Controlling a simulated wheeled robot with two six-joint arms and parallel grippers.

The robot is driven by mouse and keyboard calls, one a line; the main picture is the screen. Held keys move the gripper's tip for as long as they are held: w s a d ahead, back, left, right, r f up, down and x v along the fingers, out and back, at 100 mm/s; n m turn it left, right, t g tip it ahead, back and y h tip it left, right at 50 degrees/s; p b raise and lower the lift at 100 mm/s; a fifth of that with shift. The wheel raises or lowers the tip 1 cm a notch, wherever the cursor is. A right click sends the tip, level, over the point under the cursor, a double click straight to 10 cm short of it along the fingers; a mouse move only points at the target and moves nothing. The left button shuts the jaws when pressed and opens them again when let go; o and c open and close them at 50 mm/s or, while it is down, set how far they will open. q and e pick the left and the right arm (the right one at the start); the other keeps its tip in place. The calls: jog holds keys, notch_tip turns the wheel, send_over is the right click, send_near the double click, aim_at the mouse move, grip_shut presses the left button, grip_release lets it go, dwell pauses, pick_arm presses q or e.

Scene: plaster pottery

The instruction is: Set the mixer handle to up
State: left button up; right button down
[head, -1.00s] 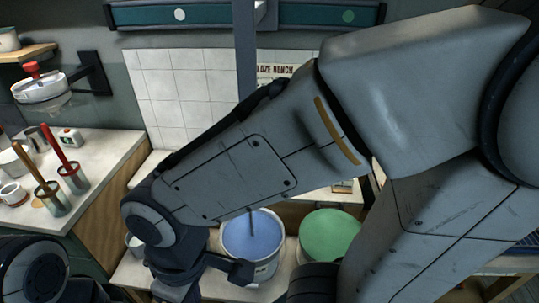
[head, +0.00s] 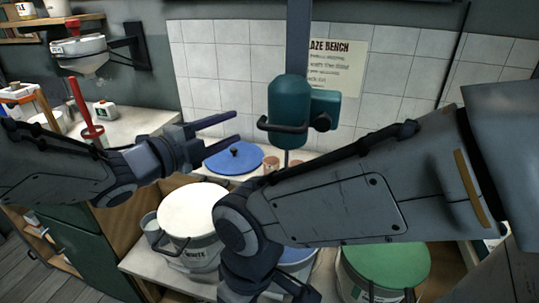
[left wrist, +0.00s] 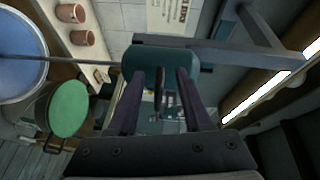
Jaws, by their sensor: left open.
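The mixer (head: 288,98) is a teal rounded motor body on a grey post. Its dark handle (head: 283,128) is a bar across the front of the body; I cannot tell whether it counts as up or down. My left gripper (head: 226,132) is open and empty, just left of the mixer, with its fingers pointing at it. In the left wrist view the mixer (left wrist: 133,62) lies ahead, and the handle (left wrist: 158,92) shows between the two open fingers (left wrist: 156,82), with no contact visible. My right gripper is low in the head view, partly cut off, its fingers unclear.
A white bucket (head: 192,212), a bucket of blue glaze (head: 297,256) and a green one (head: 388,264) stand below. A blue lid (head: 234,158) and small clay cups (head: 270,164) sit on the shelf behind. My right forearm crosses in front, below the mixer.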

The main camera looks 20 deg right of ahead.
aim_at(276, 131)
pick_arm(q)
jog(key=s+d+f+m+g+h+b, duration=0.1)
jog(key=s+f+m+g+h+b, duration=0.15)
jog(key=s+m+g+h, duration=0.45)
jog(key=w+d+y, duration=0.1)
jog(key=d, duration=0.2)
jog(key=w+d+r+t+p, duration=0.1)
jog(key=d, duration=0.2)
jog(key=w+d+r+y, duration=0.1)
jog(key=w+d, duration=0.1)
jog(key=d, duration=0.1)
jog(key=shift+w+d+r+m+t+y+p, duration=0.1)
jog(key=shift+d+r+m+t+y+p, duration=0.05)
jog(key=shift+d+m+t+y+p, duration=0.2)
pick_arm(e)
notch_tip(276, 131, down, 3)
jog(key=shift+r, duration=0.2)
pick_arm(q)
grip_shut()
